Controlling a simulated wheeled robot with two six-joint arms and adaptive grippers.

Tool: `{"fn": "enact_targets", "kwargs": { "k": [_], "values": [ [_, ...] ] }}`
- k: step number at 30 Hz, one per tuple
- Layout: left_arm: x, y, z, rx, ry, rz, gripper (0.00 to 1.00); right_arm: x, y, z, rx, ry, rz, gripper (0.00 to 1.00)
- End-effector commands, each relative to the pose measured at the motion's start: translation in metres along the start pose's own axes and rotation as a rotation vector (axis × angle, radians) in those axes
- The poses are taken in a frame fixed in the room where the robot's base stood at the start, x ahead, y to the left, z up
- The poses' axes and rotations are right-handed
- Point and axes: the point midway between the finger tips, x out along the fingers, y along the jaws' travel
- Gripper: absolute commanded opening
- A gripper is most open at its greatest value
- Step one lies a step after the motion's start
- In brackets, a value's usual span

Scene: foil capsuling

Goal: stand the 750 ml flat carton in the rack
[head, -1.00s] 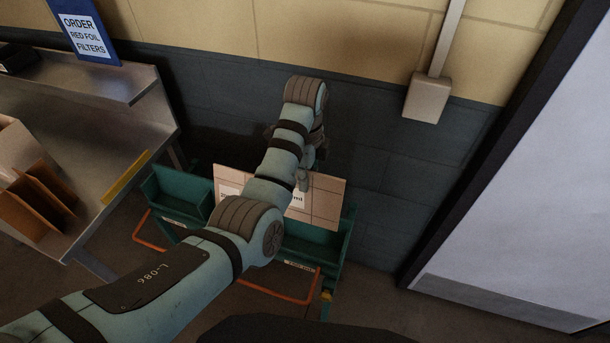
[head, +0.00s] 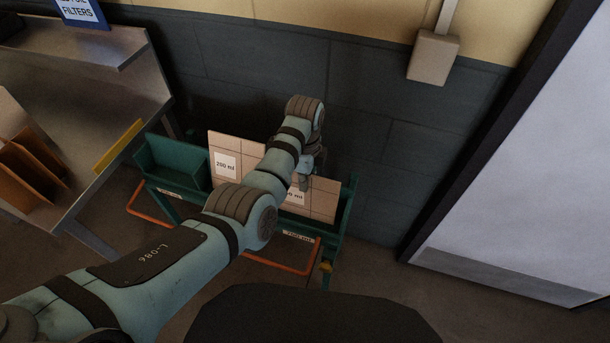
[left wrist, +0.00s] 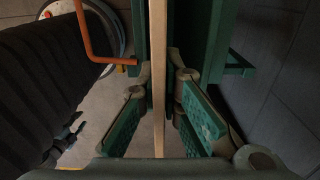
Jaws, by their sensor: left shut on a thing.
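The held flat carton (head: 322,205) is a thin tan panel, with a white label partly hidden by my arm; only an ending like "0 ml" is readable. My left gripper (head: 305,180) is shut on its upper edge. In the left wrist view the carton (left wrist: 158,90) shows edge-on between the green finger pads (left wrist: 160,128). The green rack (head: 345,215) stands against the wall. The carton's lower part is behind the front wall of the rack's right section; whether it touches the bottom is hidden. My right gripper is not in view.
A second flat carton labelled 200 ml (head: 225,165) stands in the rack, left of the held one. The rack's left bin (head: 175,165) looks empty. A metal bench (head: 110,105) with brown cartons (head: 30,165) is at the left. A pale door (head: 530,170) is at the right.

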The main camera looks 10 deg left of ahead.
Motion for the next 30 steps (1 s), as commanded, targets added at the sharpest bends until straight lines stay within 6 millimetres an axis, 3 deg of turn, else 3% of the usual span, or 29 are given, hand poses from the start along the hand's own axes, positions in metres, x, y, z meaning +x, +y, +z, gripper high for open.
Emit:
{"fn": "enact_targets", "kwargs": {
  "k": [3, 12, 17, 26, 30],
  "values": [
    [0.01, 0.0, 0.0, 0.0, 0.0, 0.0, 0.0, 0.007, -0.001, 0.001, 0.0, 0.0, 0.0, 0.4],
    [0.01, 0.0, 0.0, -0.001, 0.0, 0.0, 0.0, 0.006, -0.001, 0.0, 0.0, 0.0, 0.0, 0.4],
    [0.01, 0.0, 0.0, 0.0, 0.0, 0.0, 0.28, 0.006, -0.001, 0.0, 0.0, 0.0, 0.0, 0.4],
    [0.009, 0.0, 0.0, -0.001, 0.0, -0.001, 0.29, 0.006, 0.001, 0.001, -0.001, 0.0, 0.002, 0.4],
    [-0.009, -0.001, 0.0, -0.001, 0.001, -0.004, 0.29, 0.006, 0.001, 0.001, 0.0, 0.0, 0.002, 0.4]
  ]
}}
